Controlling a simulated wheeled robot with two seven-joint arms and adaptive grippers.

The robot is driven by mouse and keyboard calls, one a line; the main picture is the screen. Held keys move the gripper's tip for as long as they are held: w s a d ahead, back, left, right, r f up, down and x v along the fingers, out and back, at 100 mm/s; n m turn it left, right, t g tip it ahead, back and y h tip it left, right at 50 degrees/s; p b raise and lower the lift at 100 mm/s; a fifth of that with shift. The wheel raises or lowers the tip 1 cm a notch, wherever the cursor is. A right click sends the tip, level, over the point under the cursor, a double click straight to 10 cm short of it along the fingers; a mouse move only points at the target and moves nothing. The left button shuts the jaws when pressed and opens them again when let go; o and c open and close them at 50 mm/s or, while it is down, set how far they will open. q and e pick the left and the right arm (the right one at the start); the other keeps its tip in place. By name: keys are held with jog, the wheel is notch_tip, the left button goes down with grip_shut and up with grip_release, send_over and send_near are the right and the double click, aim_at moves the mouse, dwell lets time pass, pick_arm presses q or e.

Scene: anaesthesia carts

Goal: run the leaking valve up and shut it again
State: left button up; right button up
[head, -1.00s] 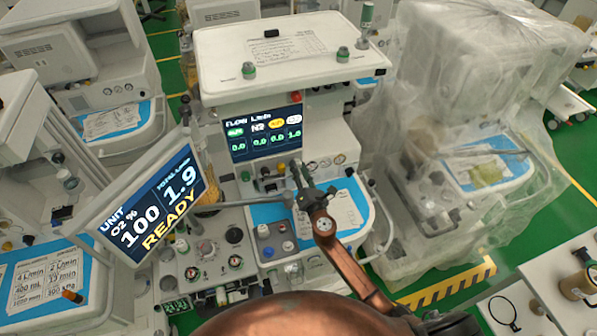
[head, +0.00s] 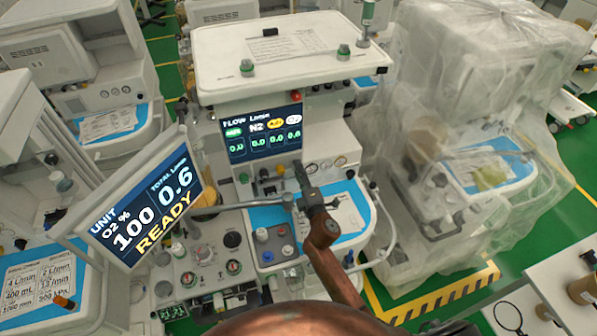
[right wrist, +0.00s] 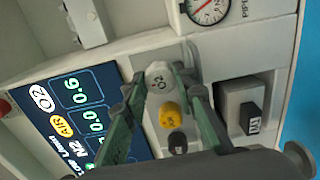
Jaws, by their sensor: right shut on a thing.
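My right gripper (head: 302,168) reaches the front of the middle cart below its flow screen (head: 262,132). In the right wrist view its fingers (right wrist: 162,72) are shut on the white knob marked O2 (right wrist: 160,88), one on each side. The flow screen also shows in the wrist view (right wrist: 75,115), with O2 at 0.6 and AIR and N2 at 0.0. The tilted monitor (head: 145,205) reads O2 100 %, total 0.6 and READY. My left gripper is not in view.
A yellow knob (right wrist: 170,115) and a black knob (right wrist: 177,143) sit close beside the O2 knob. A pressure gauge (right wrist: 207,8) and a black switch (right wrist: 248,118) are near. A grey tube (head: 240,205) crosses above the blue worktop. A plastic-covered cart (head: 480,130) stands at right.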

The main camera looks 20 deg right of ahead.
jog(key=shift+m, duration=1)
jog(key=o, duration=0.9)
jog(key=s, duration=1.2)
jog(key=shift+d, duration=0.2)
